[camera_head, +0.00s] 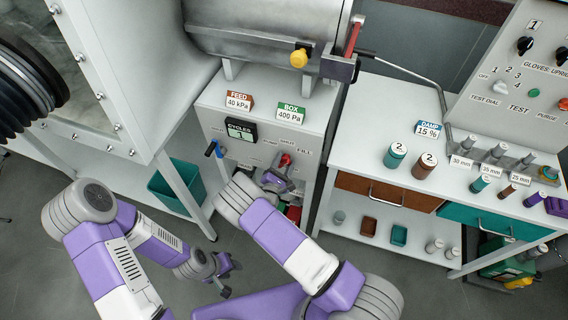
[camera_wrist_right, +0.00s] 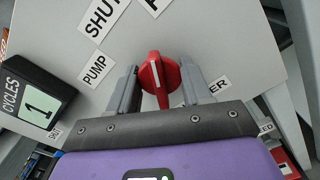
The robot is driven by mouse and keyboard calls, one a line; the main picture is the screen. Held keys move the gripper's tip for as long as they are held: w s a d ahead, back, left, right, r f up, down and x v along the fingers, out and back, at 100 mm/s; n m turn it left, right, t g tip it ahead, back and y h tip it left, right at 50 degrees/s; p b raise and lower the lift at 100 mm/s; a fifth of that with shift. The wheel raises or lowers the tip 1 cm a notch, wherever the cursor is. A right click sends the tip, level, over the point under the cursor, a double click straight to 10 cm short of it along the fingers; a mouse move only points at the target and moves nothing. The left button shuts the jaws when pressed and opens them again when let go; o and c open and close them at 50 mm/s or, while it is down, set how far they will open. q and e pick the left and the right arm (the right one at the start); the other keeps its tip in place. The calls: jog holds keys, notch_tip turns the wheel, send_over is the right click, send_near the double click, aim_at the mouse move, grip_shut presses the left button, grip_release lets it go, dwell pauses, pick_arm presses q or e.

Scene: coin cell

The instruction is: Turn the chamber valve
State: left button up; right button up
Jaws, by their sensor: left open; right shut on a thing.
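A red valve knob (camera_head: 286,160) sits on the front panel of the grey cabinet (camera_head: 250,142). In the right wrist view the knob (camera_wrist_right: 158,78) stands between the two grey fingers of my right gripper (camera_wrist_right: 160,88), which is shut on it. In the head view my right gripper (camera_head: 277,178) is at the panel, partly behind my arm. My left gripper (camera_head: 226,277) is open and low, away from the panel.
A blue-handled lever (camera_head: 212,148) and a CYCLES counter reading 1 (camera_head: 241,130) are left of the knob. FEED 40 kPa (camera_head: 239,101) and BOX 400 Pa (camera_head: 291,113) signs stand above. A teal bin (camera_head: 175,192) is below left. A bench (camera_head: 350,145) stands right.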

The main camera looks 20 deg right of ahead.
jog(key=shift+f+m+b, duration=0.1)
jog(key=shift+m+b, duration=0.2)
jog(key=shift+m, duration=1.2)
jog(key=o, duration=1.1)
jog(key=shift+c, duration=0.2)
jog(key=v, duration=0.7)
jog(key=shift+s+a+p, duration=0.2)
jog(key=shift+s+p, duration=0.05)
jog(key=shift+p, duration=0.05)
